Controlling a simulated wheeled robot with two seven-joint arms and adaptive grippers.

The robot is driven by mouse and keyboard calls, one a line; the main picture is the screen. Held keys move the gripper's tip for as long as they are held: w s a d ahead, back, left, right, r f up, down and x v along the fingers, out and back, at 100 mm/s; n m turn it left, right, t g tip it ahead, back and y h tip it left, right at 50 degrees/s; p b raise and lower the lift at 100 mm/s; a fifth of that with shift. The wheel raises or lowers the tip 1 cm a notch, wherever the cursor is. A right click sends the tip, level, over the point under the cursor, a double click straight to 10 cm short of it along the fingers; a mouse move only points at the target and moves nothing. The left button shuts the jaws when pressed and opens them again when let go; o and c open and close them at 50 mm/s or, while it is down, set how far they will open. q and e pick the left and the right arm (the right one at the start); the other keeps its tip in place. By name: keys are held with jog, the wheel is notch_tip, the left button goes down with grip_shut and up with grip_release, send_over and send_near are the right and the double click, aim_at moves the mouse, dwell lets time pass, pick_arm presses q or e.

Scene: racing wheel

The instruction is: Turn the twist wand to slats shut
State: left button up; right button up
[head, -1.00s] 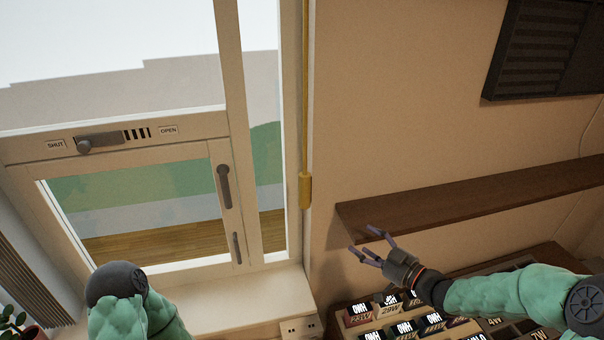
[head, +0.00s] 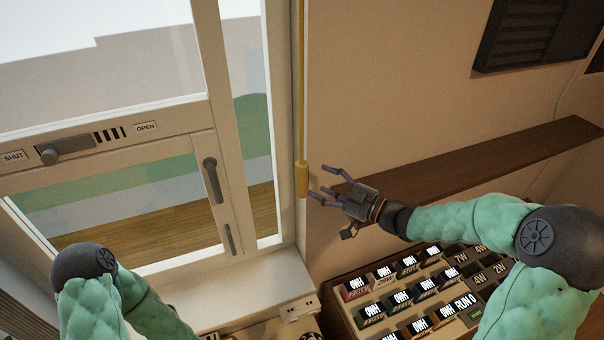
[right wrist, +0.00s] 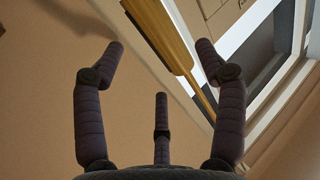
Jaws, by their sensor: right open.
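The twist wand is a thin yellow rod with a thicker yellow grip (head: 301,179) at its lower end, hanging along the right side of the window frame in the head view. My right gripper (head: 317,182) is open, just right of the grip, with its fingers pointing at it. In the right wrist view the yellow grip (right wrist: 158,37) runs slantwise beyond and between the open fingers (right wrist: 160,65), and nothing is held. No slats of a blind over the window show in the head view. My left arm shows at the lower left, but its gripper is out of view.
A brown shelf (head: 470,165) juts from the wall behind my right arm. A panel of labelled blocks (head: 400,290) lies below it. The window (head: 110,165) has a slider between SHUT and OPEN labels. A dark vent (head: 530,35) hangs at upper right.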

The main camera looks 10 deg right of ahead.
aim_at(303, 176)
jog(key=p+x, duration=0.1)
jog(key=x, duration=0.6)
jog(key=shift+f, duration=0.1)
jog(key=c, duration=1.2)
